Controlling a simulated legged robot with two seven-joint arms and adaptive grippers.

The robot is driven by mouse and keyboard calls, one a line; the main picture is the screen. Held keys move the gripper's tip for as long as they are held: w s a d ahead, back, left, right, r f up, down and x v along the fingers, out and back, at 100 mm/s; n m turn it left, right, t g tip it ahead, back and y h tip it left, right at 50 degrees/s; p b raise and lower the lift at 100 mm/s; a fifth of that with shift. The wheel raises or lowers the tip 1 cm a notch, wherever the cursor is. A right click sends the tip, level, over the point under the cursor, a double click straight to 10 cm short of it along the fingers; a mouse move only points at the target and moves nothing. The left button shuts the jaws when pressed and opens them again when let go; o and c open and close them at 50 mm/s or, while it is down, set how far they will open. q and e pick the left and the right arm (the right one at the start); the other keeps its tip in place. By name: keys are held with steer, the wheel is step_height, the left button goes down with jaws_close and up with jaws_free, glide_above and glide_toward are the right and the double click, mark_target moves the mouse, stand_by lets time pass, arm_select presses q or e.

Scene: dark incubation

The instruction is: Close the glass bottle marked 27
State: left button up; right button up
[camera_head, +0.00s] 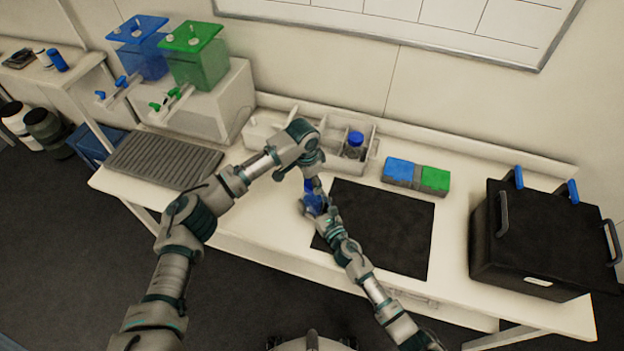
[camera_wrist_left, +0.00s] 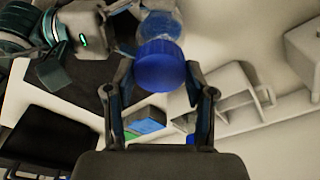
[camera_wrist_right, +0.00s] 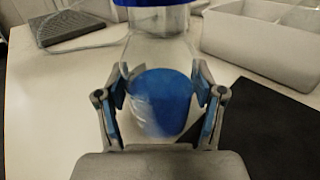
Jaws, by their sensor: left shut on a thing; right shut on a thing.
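A clear glass bottle (camera_wrist_right: 195,42) with blue liquid is held over the bench, left of the black mat; it also shows in the head view (camera_head: 316,198). No number is readable on it. My right gripper (camera_wrist_right: 158,95) is shut on the bottle's body. A blue cap (camera_wrist_left: 160,66) is at the bottle's mouth and shows at the top edge of the right wrist view (camera_wrist_right: 150,2). My left gripper (camera_wrist_left: 160,88) is shut on this cap from above. Whether the cap is screwed down cannot be told.
A white divided rack (camera_head: 372,150) at the back holds another blue-capped bottle (camera_head: 354,143). Blue and green blocks (camera_head: 416,176), a black box (camera_head: 540,240) and a ribbed grey tray (camera_head: 164,160) stand on the bench. The black mat (camera_head: 390,230) is mostly clear.

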arm_select(q)
steer(key=shift+f, duration=0.3)
steer(key=m, duration=0.3)
steer(key=m+g, duration=0.1)
steer(key=m, duration=0.4)
steer(key=shift+w, duration=0.1)
steer(key=m, duration=0.7)
steer(key=shift+w+g, duration=0.15)
steer(key=shift+g, duration=0.15)
steer(key=m+y, duration=0.1)
steer(key=m, duration=0.6)
steer(key=shift+w, duration=0.1)
steer(key=m+y, duration=0.1)
steer(key=m, duration=0.6)
steer(key=shift+w, duration=0.1)
